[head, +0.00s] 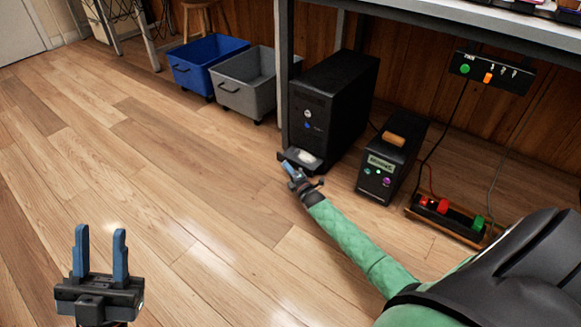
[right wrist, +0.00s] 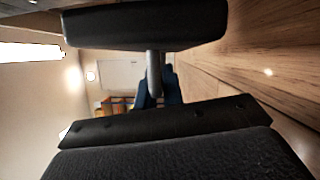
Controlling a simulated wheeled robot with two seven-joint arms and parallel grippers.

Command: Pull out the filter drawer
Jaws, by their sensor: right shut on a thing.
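The black tower unit (head: 330,100) stands upright on the floor under the bench. Its filter drawer (head: 316,168) sticks out from the bottom of the tower's front, with a pale piece showing on it. My right gripper (head: 291,170) is at the drawer's outer end, low near the floor, its fingers shut on the drawer's handle. In the right wrist view a grey handle bar (right wrist: 154,68) runs to the blue fingers of the gripper (right wrist: 160,92). My left gripper (head: 101,255) is open and empty above bare floor, well away from the tower.
A smaller black box (head: 391,160) with a display stands right of the tower. A power strip (head: 450,217) with red and green parts lies further right. A blue bin (head: 208,62) and a grey bin (head: 246,84) stand left, past the bench leg (head: 284,65). The floor in front is clear.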

